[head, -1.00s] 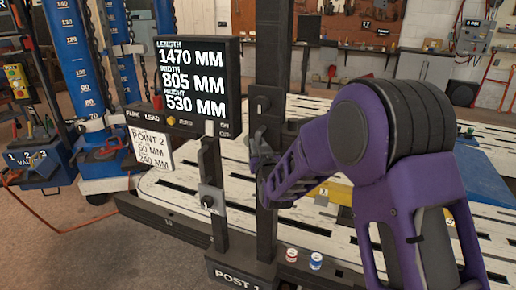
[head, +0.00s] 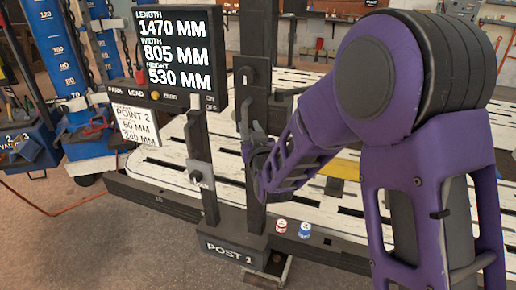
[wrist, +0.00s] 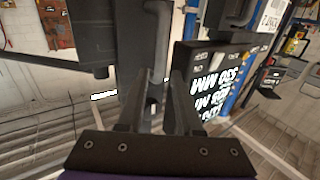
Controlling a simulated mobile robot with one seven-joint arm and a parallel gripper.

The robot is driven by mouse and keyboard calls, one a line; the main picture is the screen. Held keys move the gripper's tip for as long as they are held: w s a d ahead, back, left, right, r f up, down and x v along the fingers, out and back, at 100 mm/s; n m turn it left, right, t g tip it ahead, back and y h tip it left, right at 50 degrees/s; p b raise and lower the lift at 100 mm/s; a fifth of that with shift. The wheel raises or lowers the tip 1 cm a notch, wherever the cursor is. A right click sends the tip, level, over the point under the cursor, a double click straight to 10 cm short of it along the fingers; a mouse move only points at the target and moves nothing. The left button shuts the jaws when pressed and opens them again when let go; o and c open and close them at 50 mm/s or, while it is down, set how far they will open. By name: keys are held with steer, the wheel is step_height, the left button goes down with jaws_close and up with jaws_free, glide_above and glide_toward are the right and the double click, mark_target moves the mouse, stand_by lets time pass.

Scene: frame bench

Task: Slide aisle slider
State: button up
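Two sliding parts show on Post 1 in the head view: a dark block with a knob (head: 248,76) on the tall black post (head: 257,150), and a grey metal plate with a knob (head: 200,173) on the shorter bar to its left. I cannot tell which is the aisle slider. My gripper (head: 249,122) is beside the tall post, below the dark block, fingers pointing up. In the wrist view my gripper (wrist: 163,92) has its two fingers apart, with a gap between them. A dark bar-shaped handle (wrist: 158,35) stands beyond the fingertips; contact cannot be told.
A display panel (head: 172,55) with measurements hangs left of the tall post. The Post 1 base (head: 228,249) stands at the front. A slotted white bench (head: 335,205) lies behind. Floor at front left is clear.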

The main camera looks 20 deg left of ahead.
steer(key=v, duration=1)
steer(key=shift+s, duration=0.2)
steer(key=shift+d+r, duration=0.1)
